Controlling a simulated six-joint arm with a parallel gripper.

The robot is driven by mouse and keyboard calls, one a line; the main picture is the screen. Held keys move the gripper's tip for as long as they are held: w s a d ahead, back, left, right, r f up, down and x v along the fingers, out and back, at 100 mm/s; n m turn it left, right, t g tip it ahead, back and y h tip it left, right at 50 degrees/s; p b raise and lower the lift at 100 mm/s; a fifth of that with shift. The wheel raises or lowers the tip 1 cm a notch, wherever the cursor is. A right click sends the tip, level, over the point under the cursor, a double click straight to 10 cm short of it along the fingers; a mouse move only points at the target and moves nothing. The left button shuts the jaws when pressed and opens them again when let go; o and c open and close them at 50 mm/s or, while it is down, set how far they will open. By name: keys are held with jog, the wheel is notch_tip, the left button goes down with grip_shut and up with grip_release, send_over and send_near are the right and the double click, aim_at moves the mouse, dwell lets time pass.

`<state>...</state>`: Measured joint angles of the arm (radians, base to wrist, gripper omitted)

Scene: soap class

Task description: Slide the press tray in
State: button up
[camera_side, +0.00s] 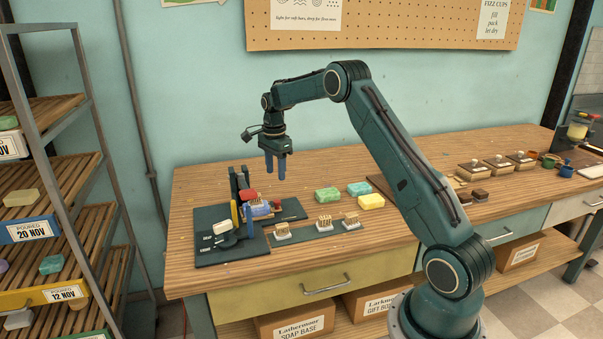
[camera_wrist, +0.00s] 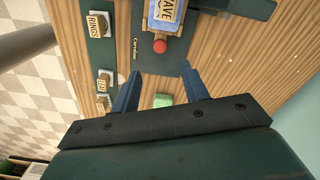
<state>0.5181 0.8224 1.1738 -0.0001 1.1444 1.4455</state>
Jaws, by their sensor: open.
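The press tray (camera_wrist: 168,30) holds a light-blue soap block with a wooden stamp marked "WAVE" on it in the wrist view. A red knob (camera_wrist: 160,47) is at the tray's near end; it also shows in the side view (camera_side: 277,205). The blue block (camera_side: 258,211) sits by the dark press (camera_side: 235,187), which has a red part above and a yellow upright in front. How far the tray is in, I cannot tell. My gripper (camera_side: 275,170) is open, empty and points down above the press area. In the wrist view its fingers (camera_wrist: 160,84) are apart, below the knob in the picture.
Several stamps on pale bases (camera_side: 324,223) stand in front on a dark mat. Green (camera_side: 328,194) and yellow (camera_side: 371,201) soap blocks lie to the right of the press.

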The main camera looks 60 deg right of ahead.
aim_at(277, 201)
jog(key=shift+r, duration=1.85)
jog(key=shift+m, duration=0.3)
jog(key=shift+m, duration=2)
jog(key=shift+f, duration=0.2)
notch_tip(277, 201, down, 14)
jog(key=shift+r, duration=0.25)
grip_shut()
